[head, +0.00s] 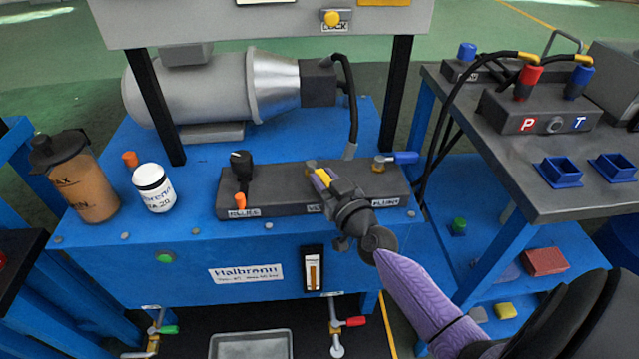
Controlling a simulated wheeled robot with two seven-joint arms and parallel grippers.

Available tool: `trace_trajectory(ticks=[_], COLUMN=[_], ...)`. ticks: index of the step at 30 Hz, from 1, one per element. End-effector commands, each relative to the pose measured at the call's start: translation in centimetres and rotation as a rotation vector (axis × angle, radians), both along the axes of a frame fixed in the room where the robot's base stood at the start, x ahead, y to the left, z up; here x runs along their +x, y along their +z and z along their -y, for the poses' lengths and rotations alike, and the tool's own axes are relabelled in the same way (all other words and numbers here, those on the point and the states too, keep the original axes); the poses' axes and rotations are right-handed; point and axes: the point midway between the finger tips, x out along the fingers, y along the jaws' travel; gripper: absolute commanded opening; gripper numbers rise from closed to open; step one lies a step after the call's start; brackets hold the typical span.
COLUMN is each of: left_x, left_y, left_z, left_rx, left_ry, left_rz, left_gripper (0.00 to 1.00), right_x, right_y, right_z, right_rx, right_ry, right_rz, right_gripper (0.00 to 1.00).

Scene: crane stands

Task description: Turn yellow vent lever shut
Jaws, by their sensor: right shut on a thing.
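The yellow vent lever (322,178) sits on the middle of the dark grey valve block (275,196), on top of the blue power unit. Only a short yellow piece of it shows. My right gripper (332,184) comes in from the lower right and is shut on the yellow lever. The gripper's body hides the rest of the lever and part of the label below it. My left gripper is not in view.
A black knob (241,165) stands at the block's left and a blue lever (402,157) at its right end. A brown bottle (82,178) and a white jar (153,188) stand at left. A grey motor (200,88) lies behind. A grey table (540,140) with hoses stands at right.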

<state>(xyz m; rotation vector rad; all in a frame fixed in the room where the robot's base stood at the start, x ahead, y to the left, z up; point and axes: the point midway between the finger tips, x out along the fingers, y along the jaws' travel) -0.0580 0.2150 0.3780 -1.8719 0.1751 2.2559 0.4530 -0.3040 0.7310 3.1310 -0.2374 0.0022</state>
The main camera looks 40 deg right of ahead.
Motion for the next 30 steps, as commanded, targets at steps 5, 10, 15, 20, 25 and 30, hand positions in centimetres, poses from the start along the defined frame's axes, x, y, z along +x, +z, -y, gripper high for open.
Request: trace_trajectory(ticks=[5,10,15,20,25,30], left_x=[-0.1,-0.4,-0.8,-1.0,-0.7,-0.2], left_y=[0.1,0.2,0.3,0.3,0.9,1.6], left_z=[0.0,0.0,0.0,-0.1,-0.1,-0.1], left_rx=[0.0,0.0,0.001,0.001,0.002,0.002], left_ry=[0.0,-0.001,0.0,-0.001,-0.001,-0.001], left_rz=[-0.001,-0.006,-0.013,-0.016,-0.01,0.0], left_gripper=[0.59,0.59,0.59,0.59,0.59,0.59], right_x=[0.0,0.0,0.0,-0.1,-2.5,-6.3], right_y=[0.1,0.1,0.1,0.0,0.2,0.2], right_z=[0.0,0.0,0.0,0.0,-0.4,-1.0], right_rx=[0.001,0.002,0.002,0.002,-0.002,-0.001], right_ry=[0.0,-0.001,-0.001,-0.001,0.001,0.001], right_rz=[0.0,0.0,0.0,-0.001,-0.003,-0.004], right_gripper=[0.0,0.55,0.65,0.65,0.65,0.65])
